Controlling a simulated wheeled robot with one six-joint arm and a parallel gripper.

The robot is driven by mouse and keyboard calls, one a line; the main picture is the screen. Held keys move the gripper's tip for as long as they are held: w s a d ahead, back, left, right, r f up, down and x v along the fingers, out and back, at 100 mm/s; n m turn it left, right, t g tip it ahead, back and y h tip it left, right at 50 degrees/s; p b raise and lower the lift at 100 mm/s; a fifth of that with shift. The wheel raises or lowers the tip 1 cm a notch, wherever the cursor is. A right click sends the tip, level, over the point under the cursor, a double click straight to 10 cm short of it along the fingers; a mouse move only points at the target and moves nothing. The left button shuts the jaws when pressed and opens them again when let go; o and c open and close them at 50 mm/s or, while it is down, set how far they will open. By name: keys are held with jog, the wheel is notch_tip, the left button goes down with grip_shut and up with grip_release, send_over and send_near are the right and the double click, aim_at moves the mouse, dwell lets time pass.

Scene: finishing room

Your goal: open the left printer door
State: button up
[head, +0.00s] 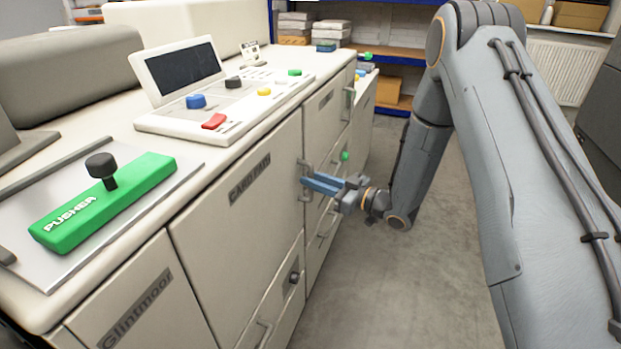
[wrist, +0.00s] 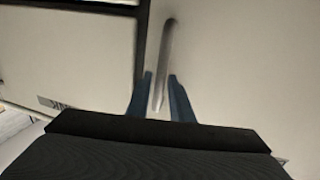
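The wide cream door (head: 236,235) with a dark label is on the front of the printing machine, and it looks closed in the head view. Its upright metal handle (head: 304,167) is at the right edge. My gripper (head: 305,182) reaches this handle from the right. In the wrist view the handle (wrist: 167,45) runs down between the two blue fingertips of my gripper (wrist: 160,77). A narrow gap shows on each side of the bar, so the fingers look open around it. The lower end of the handle is close to the fingers' bases.
A control panel (head: 225,102) and a green pusher block (head: 105,200) are on the machine top. Another handle (head: 348,97) and lower drawers (head: 270,318) are on the front. Grey floor (head: 400,290) lies free before the machine. Blue shelving (head: 400,55) stands behind.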

jog(key=shift+w+a, duration=0.25)
jog(key=shift+a, duration=0.2)
jog(key=shift+c, duration=0.3)
grip_shut()
